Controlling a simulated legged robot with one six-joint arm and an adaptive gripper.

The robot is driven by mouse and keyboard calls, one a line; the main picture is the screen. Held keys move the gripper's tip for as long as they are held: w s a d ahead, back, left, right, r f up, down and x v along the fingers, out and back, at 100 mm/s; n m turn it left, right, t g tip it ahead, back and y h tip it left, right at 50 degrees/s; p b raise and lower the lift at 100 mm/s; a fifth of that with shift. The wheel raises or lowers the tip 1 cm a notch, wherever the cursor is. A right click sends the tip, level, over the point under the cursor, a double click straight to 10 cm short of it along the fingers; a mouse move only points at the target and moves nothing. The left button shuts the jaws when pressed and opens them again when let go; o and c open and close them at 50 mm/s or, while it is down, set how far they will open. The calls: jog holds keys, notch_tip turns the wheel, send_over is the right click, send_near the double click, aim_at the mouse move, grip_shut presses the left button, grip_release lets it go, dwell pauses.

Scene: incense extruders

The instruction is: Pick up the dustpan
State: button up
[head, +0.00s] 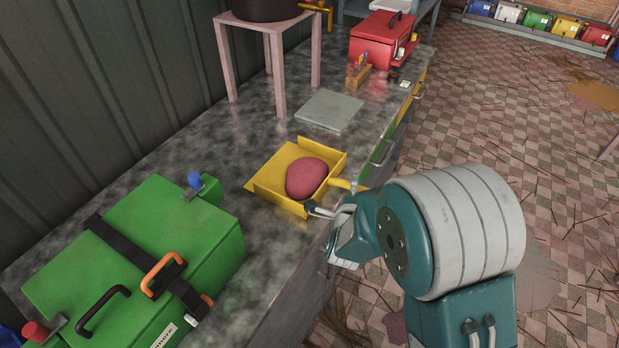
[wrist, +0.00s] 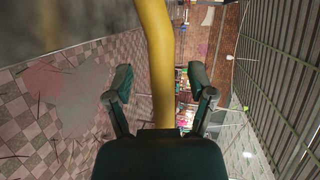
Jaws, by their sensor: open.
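The yellow dustpan (head: 268,180) lies on the dark mottled counter with a maroon lump (head: 306,179) in its pan. Its handle (head: 345,184) points right, toward the counter's front edge. My gripper (head: 332,211) is at that edge, close to the handle; my arm hides part of it. In the wrist view my gripper (wrist: 159,80) is open, with one finger on each side of the yellow handle (wrist: 160,50). Gaps show between the handle and both fingers.
A green case (head: 140,250) with black and orange handles stands at the near left. A grey slab (head: 330,111), a pink stool (head: 277,60) and a red toolbox (head: 376,42) are farther back on the counter (head: 215,130). The tiled floor (head: 480,120) at right has scattered sticks.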

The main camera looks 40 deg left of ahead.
jog(key=shift+w+a+f, duration=0.1)
jog(key=shift+w+a, duration=0.15)
jog(key=shift+w, duration=0.3)
grip_shut()
